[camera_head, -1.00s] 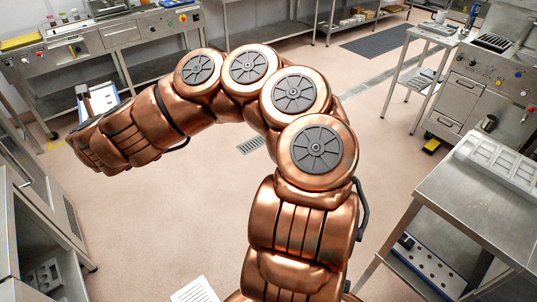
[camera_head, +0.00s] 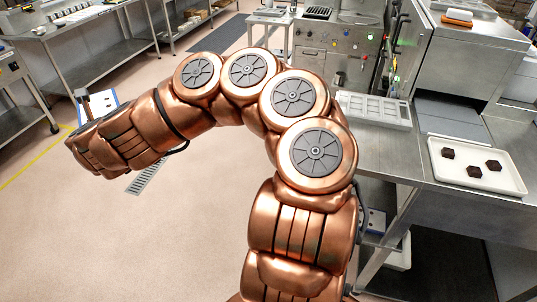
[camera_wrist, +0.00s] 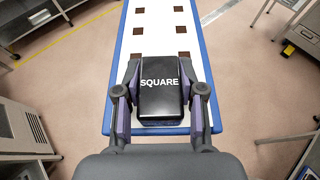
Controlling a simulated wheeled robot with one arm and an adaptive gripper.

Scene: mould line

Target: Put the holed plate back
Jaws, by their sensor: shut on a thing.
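The holed plate (camera_wrist: 160,45) is a long white plate with blue edges and several square brown-looking holes. Its black grip block, marked SQUARE (camera_wrist: 160,82), is at its near end. My gripper (camera_wrist: 162,100) is shut on this block, one finger on each side, and the plate stretches away from it over the floor. In the head view part of the plate (camera_head: 102,101) shows beyond my wrist at the left; my arm hides the rest. Another blue-and-white piece (camera_head: 376,222) is partly visible below the steel table at the right.
A steel table (camera_head: 455,205) at the right bears a white mould (camera_head: 374,109) and a white tray (camera_head: 500,178) with three dark chocolates. A machine (camera_head: 480,50) stands behind it. Benches line the left. The floor (camera_head: 190,225) in the middle is clear.

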